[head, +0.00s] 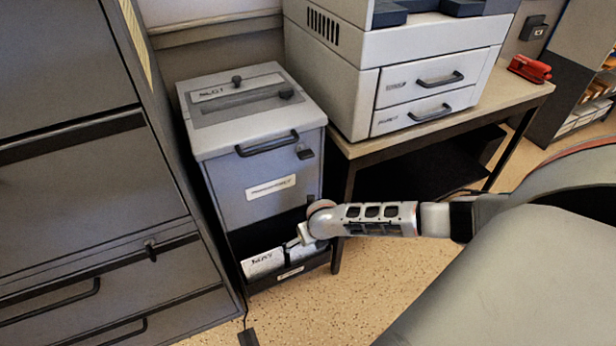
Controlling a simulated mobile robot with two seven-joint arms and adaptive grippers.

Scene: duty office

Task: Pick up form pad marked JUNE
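A white pad-like item (262,262) with dark lettering sits in the open black lower compartment of the grey cabinet (258,150). Its lettering is too blurred to read as JUNE or anything else. My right gripper (292,243) reaches in from the right, at the right end of this item. Its fingers are small and partly hidden, so I cannot tell whether they are open, shut or touching the item. My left gripper is out of view.
A tall dark filing cabinet (80,200) stands close on the left. A desk (440,125) with a large printer (400,70) and a red stapler-like object (530,68) is on the right. The speckled floor in front is mostly clear, with a small dark object (248,338) at the bottom.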

